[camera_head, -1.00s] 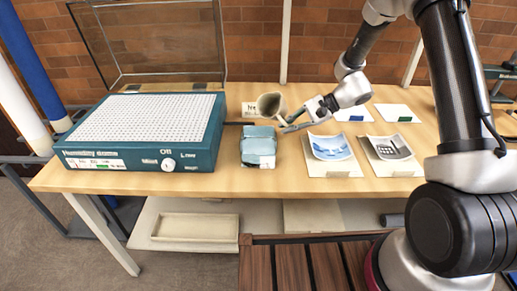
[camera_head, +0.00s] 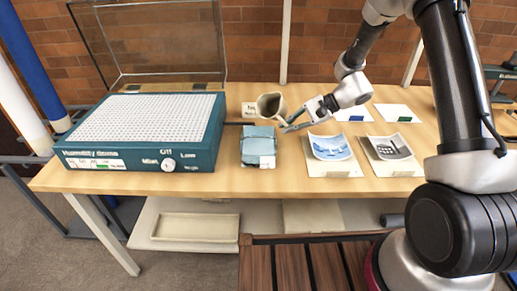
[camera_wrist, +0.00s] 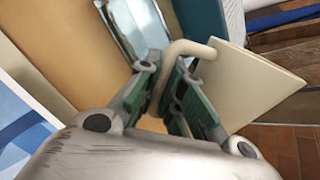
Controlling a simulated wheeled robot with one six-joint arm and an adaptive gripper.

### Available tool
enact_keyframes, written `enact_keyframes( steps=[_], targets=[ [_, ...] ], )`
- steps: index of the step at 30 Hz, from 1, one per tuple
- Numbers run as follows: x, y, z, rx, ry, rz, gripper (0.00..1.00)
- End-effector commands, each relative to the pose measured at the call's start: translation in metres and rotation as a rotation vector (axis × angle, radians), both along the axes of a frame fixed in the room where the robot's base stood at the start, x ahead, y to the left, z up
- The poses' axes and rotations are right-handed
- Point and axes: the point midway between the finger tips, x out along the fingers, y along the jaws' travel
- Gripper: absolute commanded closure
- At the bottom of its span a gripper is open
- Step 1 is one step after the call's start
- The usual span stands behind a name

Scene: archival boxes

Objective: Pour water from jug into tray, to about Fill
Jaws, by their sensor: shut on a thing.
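The beige jug (camera_head: 270,106) is tilted above the table, its open mouth turned toward the head camera. My gripper (camera_head: 293,122) is shut on its handle from the right. In the wrist view my gripper (camera_wrist: 172,88) has its green-padded fingers around the handle, with the jug's pale body (camera_wrist: 245,85) to the right. A pale-blue, see-through tray (camera_head: 250,158) with a small white label on its front stands on the table just below and in front of the jug. The tray also shows in the wrist view (camera_wrist: 133,25). I cannot make out a water stream or the water level.
A teal humidity chamber (camera_head: 130,160) with a knob and an open clear lid (camera_head: 150,45) stands left of the tray. Two pictures (camera_head: 330,147) (camera_head: 390,148) on boards lie to the right, with white cards behind. A beige shallow tray (camera_head: 195,227) lies on the lower shelf.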

Motion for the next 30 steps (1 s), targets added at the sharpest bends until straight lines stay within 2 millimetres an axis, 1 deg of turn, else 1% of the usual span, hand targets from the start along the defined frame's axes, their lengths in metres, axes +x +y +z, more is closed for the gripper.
enact_keyframes(
  steps=[5, 8, 13, 16, 24, 26, 30],
  targets=[
    [-0.001, 0.001, 0.000, 0.016, 0.026, 0.003, 1.00],
    [-0.002, 0.001, 0.000, 0.049, 0.088, 0.008, 1.00],
    [-0.004, 0.003, 0.008, 0.149, 0.279, 0.024, 1.00],
    [0.003, -0.003, 0.012, 0.214, 0.414, 0.035, 1.00],
    [0.012, -0.008, -0.008, 0.322, 0.654, 0.052, 1.00],
    [0.013, -0.009, -0.011, 0.340, 0.695, 0.056, 1.00],
    [0.017, -0.011, -0.010, 0.383, 0.795, 0.063, 1.00]
  ],
)
